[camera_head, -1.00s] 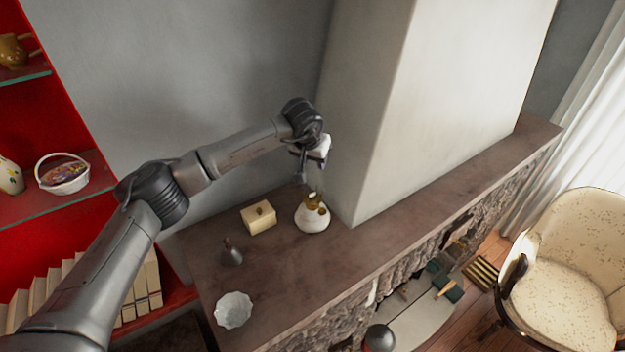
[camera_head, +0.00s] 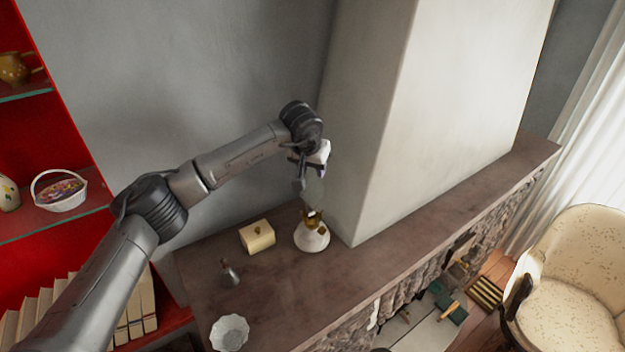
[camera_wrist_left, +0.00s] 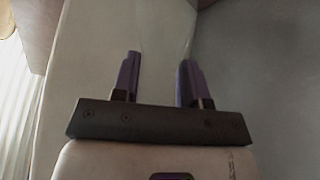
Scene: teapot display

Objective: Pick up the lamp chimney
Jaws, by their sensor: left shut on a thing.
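The lamp chimney (camera_head: 314,190) is clear glass and shows only faintly in the head view, below my left gripper (camera_head: 311,175). In the left wrist view the two purple fingers of my left gripper (camera_wrist_left: 158,78) stand apart, with the faint glass of the chimney (camera_wrist_left: 160,48) between them. The gripper is shut on it. The white lamp base (camera_head: 312,238) with its brass burner stands on the mantel shelf (camera_head: 290,290), below the gripper. Whether the chimney's lower end clears the burner is hard to see. My right gripper is not in view.
A cream lidded box (camera_head: 257,237), a small dark-topped grey object (camera_head: 230,274) and a white fluted dish (camera_head: 229,333) stand on the shelf, left of the lamp. The pale chimney breast (camera_head: 400,130) rises close to the right of the gripper. A red bookcase (camera_head: 60,115) is at left.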

